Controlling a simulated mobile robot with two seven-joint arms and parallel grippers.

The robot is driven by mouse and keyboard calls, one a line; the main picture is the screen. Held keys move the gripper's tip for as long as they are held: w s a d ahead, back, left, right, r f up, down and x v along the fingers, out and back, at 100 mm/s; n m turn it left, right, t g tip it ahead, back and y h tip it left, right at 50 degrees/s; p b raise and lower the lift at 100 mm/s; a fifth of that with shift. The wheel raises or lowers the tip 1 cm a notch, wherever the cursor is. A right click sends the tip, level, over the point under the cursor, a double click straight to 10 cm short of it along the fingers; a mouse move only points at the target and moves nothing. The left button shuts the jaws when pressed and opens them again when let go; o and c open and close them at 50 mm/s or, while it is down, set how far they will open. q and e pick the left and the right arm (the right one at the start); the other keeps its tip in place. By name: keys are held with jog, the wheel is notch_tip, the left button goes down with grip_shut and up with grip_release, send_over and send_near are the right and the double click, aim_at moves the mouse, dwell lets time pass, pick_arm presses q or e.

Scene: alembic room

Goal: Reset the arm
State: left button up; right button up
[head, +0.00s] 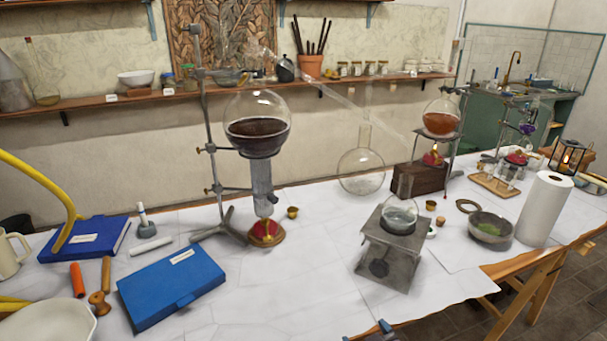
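The task names the arm, but neither of my arms can be made out for certain in the head view. No gripper fingers show, so I cannot see whether either gripper holds anything. A small dark piece with blue parts (382,329) pokes in at the bottom edge by the table's front edge. I cannot tell what it is.
The white-topped table (270,310) is crowded. A blue case (172,284) lies at front left, near a yellow curved tube (40,182). A round flask of dark liquid (258,125) stands on a stand. A metal burner box (388,255) and paper roll (545,208) stand right.

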jog(key=s+d+f+m+g+h, duration=0.1)
jog(key=s+d+f+m, duration=0.1)
jog(key=s+d, duration=0.5)
jog(key=s+d+f+m+g+h, duration=0.1)
jog(key=s+d+f, duration=0.4)
jog(key=s, duration=0.7)
jog(key=shift+d+m+h, duration=0.7)
jog(key=shift+d, duration=0.3)
jog(key=shift+s, duration=0.1)
